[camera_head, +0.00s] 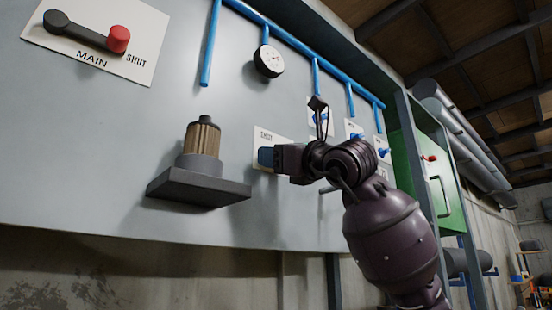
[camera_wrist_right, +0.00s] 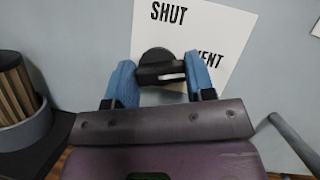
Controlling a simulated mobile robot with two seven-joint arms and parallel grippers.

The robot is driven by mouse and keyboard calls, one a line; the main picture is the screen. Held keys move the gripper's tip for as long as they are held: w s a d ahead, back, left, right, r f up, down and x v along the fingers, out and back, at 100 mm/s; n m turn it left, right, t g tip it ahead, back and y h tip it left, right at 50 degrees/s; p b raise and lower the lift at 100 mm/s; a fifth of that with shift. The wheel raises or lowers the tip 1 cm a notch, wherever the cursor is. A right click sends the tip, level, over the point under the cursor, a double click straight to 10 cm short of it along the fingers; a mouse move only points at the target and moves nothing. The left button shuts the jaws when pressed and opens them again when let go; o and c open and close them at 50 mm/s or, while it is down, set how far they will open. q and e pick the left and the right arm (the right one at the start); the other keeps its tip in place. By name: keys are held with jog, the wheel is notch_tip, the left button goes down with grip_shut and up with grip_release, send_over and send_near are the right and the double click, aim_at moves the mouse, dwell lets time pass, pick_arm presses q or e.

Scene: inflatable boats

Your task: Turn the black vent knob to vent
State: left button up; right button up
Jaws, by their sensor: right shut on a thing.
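The black vent knob (camera_wrist_right: 157,60) sits on a white plate (camera_wrist_right: 228,25) lettered SHUT above it and VENT, partly covered, to its right. My right gripper (camera_wrist_right: 160,75) is shut on the knob, with one blue finger on each side of its bar. The bar lies roughly level in the wrist view, with a white mark on its right half. In the head view my right gripper (camera_head: 267,157) is at the plate (camera_head: 263,134) on the grey panel, and the knob is hidden behind the fingers. My left gripper is not in view.
Left of the right gripper, a ribbed filter (camera_head: 202,139) stands on a dark shelf (camera_head: 200,187) jutting from the panel. A MAIN lever (camera_head: 85,33) with a red end is at upper left. Blue pipes (camera_head: 300,47) and a round gauge (camera_head: 268,61) are above. A green cabinet (camera_head: 415,185) is at right.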

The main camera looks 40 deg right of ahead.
dwell(0.4)
jog(key=o, duration=0.9)
jog(key=shift+b+v, duration=1)
jog(key=shift+v, duration=4.45)
